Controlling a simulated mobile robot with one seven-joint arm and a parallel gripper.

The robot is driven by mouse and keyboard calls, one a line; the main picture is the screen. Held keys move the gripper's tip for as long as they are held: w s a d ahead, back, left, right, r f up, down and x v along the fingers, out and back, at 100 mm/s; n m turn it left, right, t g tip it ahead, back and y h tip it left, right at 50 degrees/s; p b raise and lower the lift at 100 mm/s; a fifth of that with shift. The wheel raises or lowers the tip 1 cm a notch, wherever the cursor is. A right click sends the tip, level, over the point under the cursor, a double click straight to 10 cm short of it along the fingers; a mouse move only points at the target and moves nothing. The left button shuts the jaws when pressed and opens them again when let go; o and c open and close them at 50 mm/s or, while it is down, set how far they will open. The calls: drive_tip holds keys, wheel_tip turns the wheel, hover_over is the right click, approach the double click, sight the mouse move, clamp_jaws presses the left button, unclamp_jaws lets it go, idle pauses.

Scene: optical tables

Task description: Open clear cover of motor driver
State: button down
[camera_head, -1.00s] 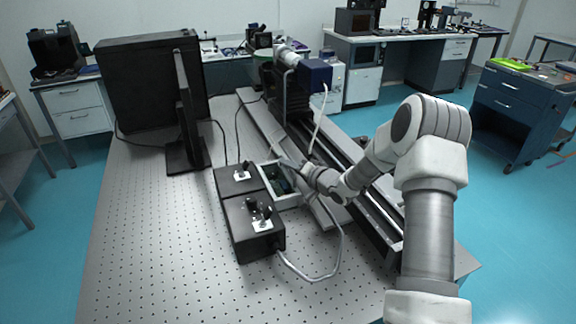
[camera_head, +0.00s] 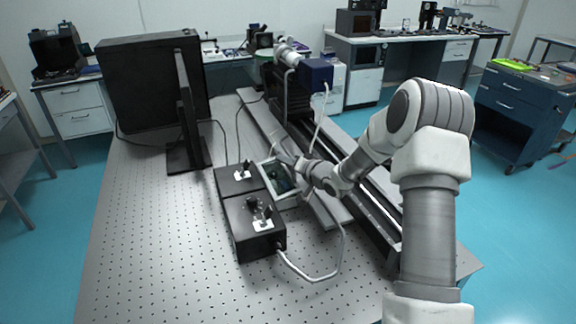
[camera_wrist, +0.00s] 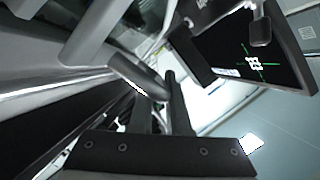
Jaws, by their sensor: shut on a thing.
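The motor driver (camera_head: 281,196) is a small pale-rimmed box with a dark inside, right of two black control boxes on the perforated table. Its clear cover is hard to make out; faint pale edges show close to my fingertips. My gripper (camera_head: 292,163) is at the far right side of this box, low over it, and is shut on what appears to be the cover's edge. In the wrist view my gripper's dark fingers (camera_wrist: 162,92) stand close together beside a pale grey bar; the gripped part itself is not clear.
Black control boxes with knobs (camera_head: 257,228) stand left of the driver. A monitor (camera_head: 150,100) stands at the back left; its lit screen shows in the wrist view (camera_wrist: 255,55). A long rail stage (camera_head: 375,205) runs along the right. A grey cable (camera_head: 318,276) loops in front.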

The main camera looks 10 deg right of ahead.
sight(276, 176)
drive_tip(key=shift+s+a+r+n+h+b, duration=0.1)
drive_tip(key=shift+a+r+n+h+b, duration=0.25)
drive_tip(key=shift+a+n+b, duration=0.3)
drive_tip(key=n+b, duration=0.1)
drive_tip(key=a+r+n+h+b, duration=0.1)
drive_tip(key=b, duration=0.1)
drive_tip(key=shift+s+a+b, duration=0.2)
drive_tip(key=shift+a+b, duration=0.1)
drive_tip(key=a+n+b, duration=0.1)
drive_tip(key=b, duration=0.2)
drive_tip(key=a+n+h+b, duration=0.1)
drive_tip(key=b, duration=0.2)
drive_tip(key=shift+s+r+h, duration=0.2)
drive_tip(key=shift+h, duration=0.05)
drive_tip(key=shift+s+a+r+n+h+b, duration=0.15)
drive_tip(key=shift+a+b, duration=0.3)
drive_tip(key=shift+b, duration=0.5)
drive_tip(key=shift+s+a+r+n+h+b, duration=0.1)
drive_tip(key=shift+a+r+n+h+b, duration=0.25)
drive_tip(key=shift+b, duration=0.65)
drive_tip(key=shift+s+a+f+n+b, duration=0.15)
drive_tip(key=shift+a+b, duration=0.4)
drive_tip(key=shift+b, duration=0.4)
drive_tip(key=shift+w+r, duration=0.1)
drive_tip(key=shift+r, duration=0.05)
